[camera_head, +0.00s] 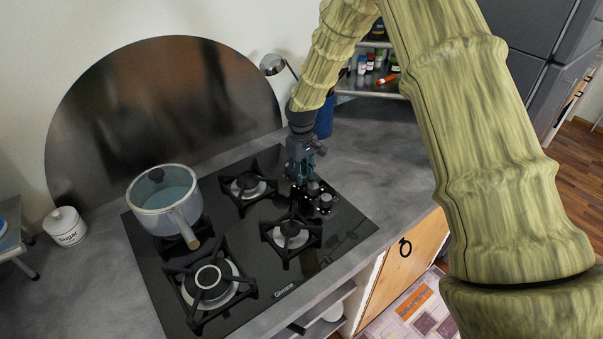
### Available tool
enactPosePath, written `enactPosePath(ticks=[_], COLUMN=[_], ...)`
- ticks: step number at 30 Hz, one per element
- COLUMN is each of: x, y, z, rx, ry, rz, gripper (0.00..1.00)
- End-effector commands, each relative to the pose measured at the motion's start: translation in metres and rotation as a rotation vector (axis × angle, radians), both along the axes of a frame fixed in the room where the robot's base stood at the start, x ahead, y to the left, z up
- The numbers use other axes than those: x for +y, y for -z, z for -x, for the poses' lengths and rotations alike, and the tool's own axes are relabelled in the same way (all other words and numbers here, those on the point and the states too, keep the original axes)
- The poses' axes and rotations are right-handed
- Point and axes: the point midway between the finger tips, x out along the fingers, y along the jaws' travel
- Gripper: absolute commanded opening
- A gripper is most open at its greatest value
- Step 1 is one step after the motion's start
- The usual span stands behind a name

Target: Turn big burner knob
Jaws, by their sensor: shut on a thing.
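The black gas hob (345,235) is set into the grey counter and has several burners. The biggest burner (210,282) is at its front left. Small dark knobs (325,201) stand in a cluster at the hob's right side. My gripper (303,178) points down over the back of this cluster and is shut on a knob there. Its fingers hide most of the held knob, so I cannot tell which burner it serves or how far it is turned.
A glass pot (165,200) with a wooden handle stands on the back left burner. A white sugar jar (65,226) is at the left. A blue container (323,120) stands behind my gripper. The counter right of the hob (385,165) is clear.

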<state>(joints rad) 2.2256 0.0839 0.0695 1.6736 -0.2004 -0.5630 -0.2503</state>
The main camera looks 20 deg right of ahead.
Motion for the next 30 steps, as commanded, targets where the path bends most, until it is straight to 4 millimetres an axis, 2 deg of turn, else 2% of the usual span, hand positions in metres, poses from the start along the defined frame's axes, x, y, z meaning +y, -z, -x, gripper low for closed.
enactPosePath(ticks=[6,13,30], x=[-0.0003,-0.0007,-0.0002], y=[-0.0014,-0.0014,-0.0016], z=[-0.0014,-0.0015,-0.0017], rx=[-0.003,-0.003,-0.005], ry=[-0.164,-0.279,-0.345], rz=[0.000,0.000,0.000], gripper=[0.05,0.05,0.05])
